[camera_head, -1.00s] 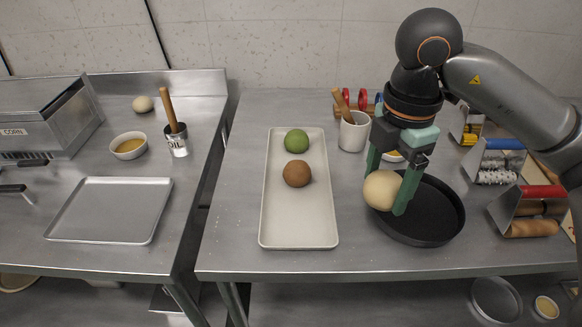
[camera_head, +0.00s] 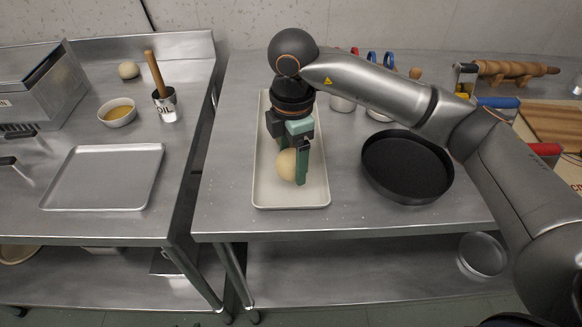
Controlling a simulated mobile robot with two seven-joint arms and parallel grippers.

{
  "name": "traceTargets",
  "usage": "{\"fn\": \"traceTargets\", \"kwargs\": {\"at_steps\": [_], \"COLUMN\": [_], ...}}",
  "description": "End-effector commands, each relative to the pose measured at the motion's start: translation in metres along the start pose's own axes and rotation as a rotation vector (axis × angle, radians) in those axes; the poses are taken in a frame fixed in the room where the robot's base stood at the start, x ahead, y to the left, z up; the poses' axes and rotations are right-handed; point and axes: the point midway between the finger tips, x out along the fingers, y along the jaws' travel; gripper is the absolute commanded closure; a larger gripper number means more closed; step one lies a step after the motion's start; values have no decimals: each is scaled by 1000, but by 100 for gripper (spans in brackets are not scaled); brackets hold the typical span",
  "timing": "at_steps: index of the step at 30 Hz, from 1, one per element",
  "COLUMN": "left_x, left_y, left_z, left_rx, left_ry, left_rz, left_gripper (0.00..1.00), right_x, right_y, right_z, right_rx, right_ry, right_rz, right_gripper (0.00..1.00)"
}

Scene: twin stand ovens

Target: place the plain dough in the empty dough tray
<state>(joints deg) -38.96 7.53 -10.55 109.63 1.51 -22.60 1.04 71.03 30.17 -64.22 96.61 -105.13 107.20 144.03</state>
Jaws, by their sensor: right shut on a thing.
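The plain dough (camera_head: 286,166) is a pale beige ball between the green fingers of my right gripper (camera_head: 293,171). The gripper is shut on it and points down over the front half of the long cream dough tray (camera_head: 290,201). I cannot tell whether the ball touches the tray floor. The green and brown dough balls seen earlier in this tray are hidden behind my right gripper and arm. My left gripper is not in view.
A black round pan (camera_head: 407,168) stands right of the tray. A gap separates the tables.

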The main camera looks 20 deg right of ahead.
Motion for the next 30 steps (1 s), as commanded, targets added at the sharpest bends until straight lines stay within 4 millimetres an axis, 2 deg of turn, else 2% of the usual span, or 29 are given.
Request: {"fn": "traceTargets", "kwargs": {"at_steps": [6,18,19,24,30], "left_x": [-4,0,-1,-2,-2], "left_y": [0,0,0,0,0], "left_z": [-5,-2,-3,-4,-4], "left_rx": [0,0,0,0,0], "left_ry": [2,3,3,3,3], "left_rz": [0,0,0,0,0], "left_gripper": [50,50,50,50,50], "right_x": [30,38,37,36,36], "right_y": [1,2,2,2,2], "right_z": [-2,-2,-2,-2,-2], "right_rx": [0,-1,-1,-1,-1], "right_ry": [-1,0,0,0,0], "right_rz": [-3,0,0,0,0], "right_gripper": [52,52,18,0,0]}}
